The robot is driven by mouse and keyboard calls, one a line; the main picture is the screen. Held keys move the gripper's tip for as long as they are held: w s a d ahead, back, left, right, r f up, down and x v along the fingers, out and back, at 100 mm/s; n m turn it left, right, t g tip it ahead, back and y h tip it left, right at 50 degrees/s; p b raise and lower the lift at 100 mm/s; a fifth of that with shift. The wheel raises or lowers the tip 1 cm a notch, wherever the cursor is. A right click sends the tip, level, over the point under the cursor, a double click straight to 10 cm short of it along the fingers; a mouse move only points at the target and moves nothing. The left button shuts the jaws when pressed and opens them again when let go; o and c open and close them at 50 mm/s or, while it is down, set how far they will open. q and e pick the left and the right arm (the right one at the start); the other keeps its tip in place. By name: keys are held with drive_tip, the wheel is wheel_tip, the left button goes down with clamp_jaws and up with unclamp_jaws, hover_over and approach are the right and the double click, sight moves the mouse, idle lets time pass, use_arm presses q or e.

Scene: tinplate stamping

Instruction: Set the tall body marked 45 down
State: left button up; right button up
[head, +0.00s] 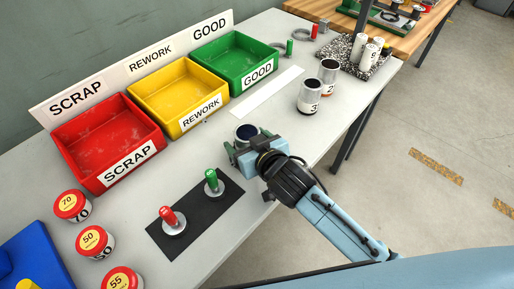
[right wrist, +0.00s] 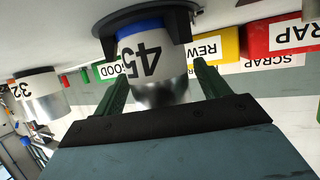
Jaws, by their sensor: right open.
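The tall body marked 45 (right wrist: 150,62) is a silver cylinder with a white label and a blue band. In the right wrist view it stands in a dark ring-shaped holder (right wrist: 108,24), between the green fingers of my right gripper (right wrist: 162,88). The fingers are open, with a gap visible on each side. In the head view its dark round top (head: 247,131) shows just beyond my right gripper (head: 246,143), which hides most of its side. My left gripper is not in view.
Red (head: 70,140), yellow (head: 160,90) and green (head: 215,50) bins line the back. Two tall bodies (head: 308,100) stand to the right. A black mat (head: 195,218) with red and green-topped pieces lies in front. Numbered red and yellow-lidded cans (head: 92,241) stand at left.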

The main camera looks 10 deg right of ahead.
drive_tip(key=p+v, duration=0.1)
drive_tip(key=v, duration=1)
drive_tip(key=shift+s+d, duration=0.2)
drive_tip(key=shift+s, duration=0.05)
